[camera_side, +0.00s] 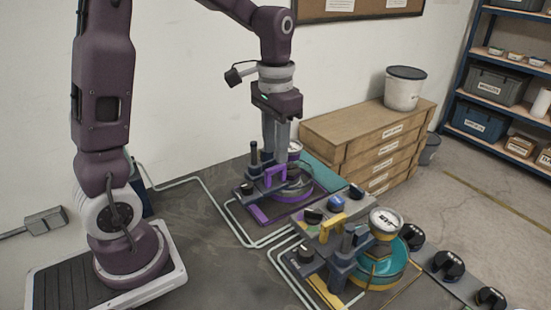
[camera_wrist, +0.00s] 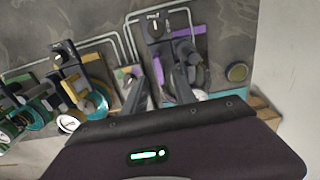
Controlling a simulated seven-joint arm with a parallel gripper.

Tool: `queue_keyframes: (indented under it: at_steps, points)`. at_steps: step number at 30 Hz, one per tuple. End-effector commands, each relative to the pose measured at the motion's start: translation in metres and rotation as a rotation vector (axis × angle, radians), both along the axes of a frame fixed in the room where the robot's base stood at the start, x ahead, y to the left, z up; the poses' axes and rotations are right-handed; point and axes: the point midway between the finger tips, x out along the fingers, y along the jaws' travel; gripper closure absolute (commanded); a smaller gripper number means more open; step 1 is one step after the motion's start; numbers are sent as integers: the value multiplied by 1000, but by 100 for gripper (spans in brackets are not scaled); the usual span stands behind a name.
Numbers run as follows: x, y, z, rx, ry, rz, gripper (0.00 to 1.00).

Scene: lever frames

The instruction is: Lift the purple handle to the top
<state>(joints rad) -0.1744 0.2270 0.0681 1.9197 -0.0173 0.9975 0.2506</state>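The purple handle (camera_side: 276,174) is a small bracket on the rear lever frame, low beside its dark posts. That frame has a purple base (camera_side: 262,215) and a round purple-rimmed part at its right. My gripper (camera_side: 276,148) points down just above and behind the handle. In the wrist view my gripper (camera_wrist: 161,62) has its two fingers spread apart, with a purple piece (camera_wrist: 158,71), probably the handle, showing between them. I cannot tell whether a finger touches it. The fingertips are partly hidden among the frame's dark parts.
A second lever frame with a yellow handle (camera_side: 331,228) and a teal round part (camera_side: 385,268) stands in front, to the right. A wooden drawer cabinet (camera_side: 365,140) with a white bucket (camera_side: 404,92) stands behind. Several black knobs line the right.

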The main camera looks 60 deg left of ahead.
Motion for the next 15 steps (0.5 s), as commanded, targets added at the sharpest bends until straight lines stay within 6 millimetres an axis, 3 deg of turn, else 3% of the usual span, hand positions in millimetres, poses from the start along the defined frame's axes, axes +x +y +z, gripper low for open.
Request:
queue_keyframes:
  at_steps: [6, 14, 15]
  points:
    - [-1, 0, -31, 0, 0, 0, 67]
    - [0, 0, -35, 0, -2, 0, 67]
    - [0, 0, -35, 0, -2, 0, 71]
